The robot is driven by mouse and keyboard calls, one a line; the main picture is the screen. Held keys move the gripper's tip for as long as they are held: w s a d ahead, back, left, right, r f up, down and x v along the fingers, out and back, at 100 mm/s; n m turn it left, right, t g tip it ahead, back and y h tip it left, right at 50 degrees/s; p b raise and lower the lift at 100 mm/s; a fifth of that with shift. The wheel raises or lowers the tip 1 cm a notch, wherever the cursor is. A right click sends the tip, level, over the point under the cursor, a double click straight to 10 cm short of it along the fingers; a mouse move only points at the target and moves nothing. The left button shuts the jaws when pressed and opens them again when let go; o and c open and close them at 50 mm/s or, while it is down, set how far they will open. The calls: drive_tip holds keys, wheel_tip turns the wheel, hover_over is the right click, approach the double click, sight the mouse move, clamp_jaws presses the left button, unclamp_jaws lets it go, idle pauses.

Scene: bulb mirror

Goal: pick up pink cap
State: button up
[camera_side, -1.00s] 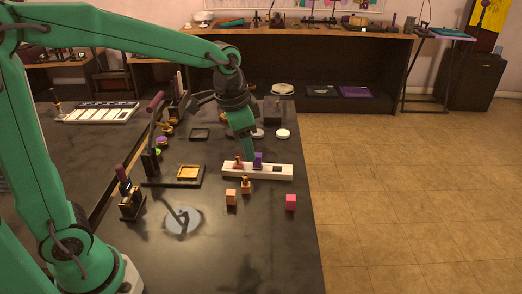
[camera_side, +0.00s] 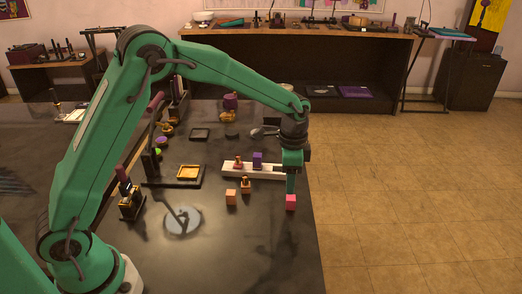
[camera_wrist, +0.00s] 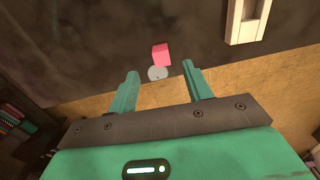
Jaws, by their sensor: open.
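The pink cap (camera_side: 291,202) is a small pink cube standing on the dark table near its right edge. In the wrist view the pink cap (camera_wrist: 161,54) lies just beyond my fingertips, between their lines, with a pale grey disc-like spot beside it. My gripper (camera_side: 291,190) points down just above the cap in the side view. In the wrist view my gripper (camera_wrist: 161,68) has its two green fingers apart, with nothing between them. Whether a finger touches the cap cannot be told.
An orange cube (camera_side: 231,197) and a small bottle (camera_side: 246,186) stand to the left. A round mirror-like disc (camera_side: 183,221) lies further left. The front table area is clear.

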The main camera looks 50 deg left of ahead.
sight(289, 197)
drive_tip(key=shift+f, duration=0.1)
drive_tip(key=shift+f, duration=1.25)
drive_tip(key=shift+f, duration=0.1)
drive_tip(key=shift+w+f, duration=0.1)
drive_tip(key=shift+f, duration=2.35)
drive_tip(key=shift+c, duration=0.4)
drive_tip(key=c, duration=1)
